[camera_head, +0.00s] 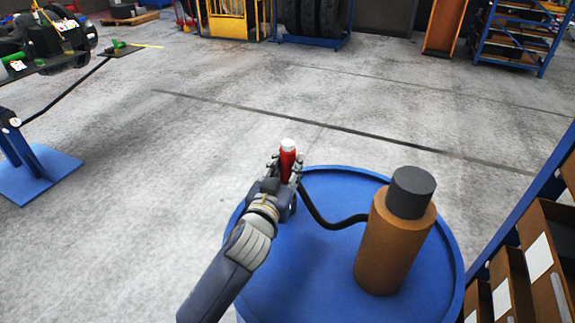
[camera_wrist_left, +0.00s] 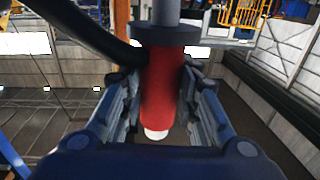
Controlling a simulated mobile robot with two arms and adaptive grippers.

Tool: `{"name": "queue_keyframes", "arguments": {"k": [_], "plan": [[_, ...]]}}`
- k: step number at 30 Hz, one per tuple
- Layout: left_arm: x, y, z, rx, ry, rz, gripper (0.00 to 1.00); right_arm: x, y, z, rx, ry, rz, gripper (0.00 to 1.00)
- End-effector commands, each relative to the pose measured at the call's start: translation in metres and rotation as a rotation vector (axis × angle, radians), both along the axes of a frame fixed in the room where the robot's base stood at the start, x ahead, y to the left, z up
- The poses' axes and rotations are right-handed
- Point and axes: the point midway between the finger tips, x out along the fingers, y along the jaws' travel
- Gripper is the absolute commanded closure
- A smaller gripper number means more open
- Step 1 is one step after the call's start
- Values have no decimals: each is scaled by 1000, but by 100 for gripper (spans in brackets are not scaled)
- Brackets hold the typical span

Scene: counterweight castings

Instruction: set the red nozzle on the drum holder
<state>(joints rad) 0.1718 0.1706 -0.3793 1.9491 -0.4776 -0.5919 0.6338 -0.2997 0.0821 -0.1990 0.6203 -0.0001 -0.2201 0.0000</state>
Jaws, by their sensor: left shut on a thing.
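The red nozzle (camera_head: 288,165) has a white tip, which points up in the head view. My left gripper (camera_head: 283,172) is shut on it, above the far left rim of the blue drum (camera_head: 290,280). In the left wrist view the red nozzle (camera_wrist_left: 162,90) sits between both fingers of my left gripper (camera_wrist_left: 162,105). A dark collar (camera_wrist_left: 167,34) and a grey rod show at its other end; I cannot tell whether these belong to the nozzle or the holder. No separate drum holder is clear in the head view. My right gripper is out of view.
An orange-brown cylinder (camera_head: 388,245) with a dark grey cap (camera_head: 411,193) stands on the drum's right side. A black hose (camera_head: 333,224) runs from near my left gripper to it. Shelving with boxes (camera_head: 510,275) stands close on the right. The floor beyond the drum is clear.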

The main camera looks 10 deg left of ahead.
Motion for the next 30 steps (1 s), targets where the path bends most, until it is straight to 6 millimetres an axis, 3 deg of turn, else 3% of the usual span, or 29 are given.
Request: {"name": "queue_keyframes", "arguments": {"k": [30], "plan": [[0, 0, -24, -1, -4, -1, 91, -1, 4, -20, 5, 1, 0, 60]]}}
